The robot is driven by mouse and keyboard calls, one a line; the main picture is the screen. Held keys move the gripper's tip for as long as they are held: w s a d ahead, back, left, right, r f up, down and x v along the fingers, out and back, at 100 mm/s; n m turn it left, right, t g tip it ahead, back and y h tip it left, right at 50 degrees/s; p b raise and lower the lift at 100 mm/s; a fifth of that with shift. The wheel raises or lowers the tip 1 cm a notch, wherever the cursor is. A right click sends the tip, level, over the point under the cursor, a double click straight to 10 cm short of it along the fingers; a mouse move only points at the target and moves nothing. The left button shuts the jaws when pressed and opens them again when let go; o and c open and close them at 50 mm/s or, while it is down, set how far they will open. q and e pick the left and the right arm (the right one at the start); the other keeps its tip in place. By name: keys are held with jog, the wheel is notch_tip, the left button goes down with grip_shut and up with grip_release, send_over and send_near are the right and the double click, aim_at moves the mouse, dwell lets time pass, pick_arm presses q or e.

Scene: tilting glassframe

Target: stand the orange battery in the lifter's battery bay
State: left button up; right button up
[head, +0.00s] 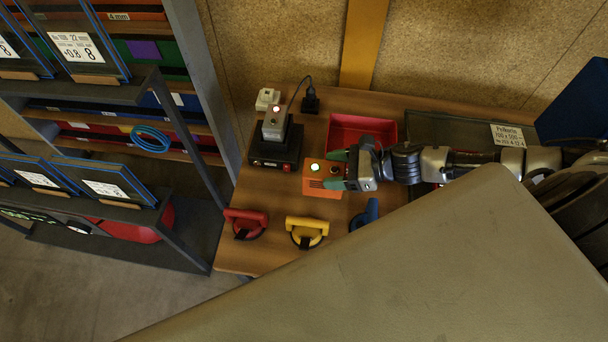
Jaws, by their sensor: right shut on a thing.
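An orange box-shaped thing (319,178) with a lit green lamp is on the wooden bench in the head view; I take it for the orange battery. My right gripper (341,169), with green fingertips, reaches in from the right. It is shut at the orange thing's right side and covers part of it. I cannot tell whether the orange thing is lifted off the bench. No lifter with a battery bay can be made out for sure. My left gripper is not in view.
A black device (276,151) with a grey block and red lamp stands left of the orange thing. A red tray (345,123) lies behind. Red (245,223), yellow (307,231) and blue (364,215) handled cups line the front. A beige surface (420,265) hides the lower right. Shelves (100,90) stand left.

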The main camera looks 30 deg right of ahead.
jog(key=w+a+f+b, duration=0.1)
jog(key=a+f+b, duration=0.1)
jog(key=a+f, duration=0.1)
jog(key=w+a+f+b, duration=0.1)
jog(key=w+a+f, duration=0.1)
jog(key=a+f, duration=0.1)
jog(key=w+a+f+b, duration=0.2)
jog(key=a+f, duration=0.1)
jog(key=f, duration=0.1)
jog(key=shift+a+f+b, duration=0.3)
jog(key=shift+a+b, duration=0.05)
jog(key=shift+a, duration=0.05)
jog(key=shift+r, duration=0.15)
jog(key=o, duration=0.9)
jog(key=shift+s+f, duration=0.1)
jog(key=shift+f, duration=0.15)
jog(key=o, duration=0.4)
jog(key=shift+o, duration=0.2)
jog(key=shift+r, duration=0.1)
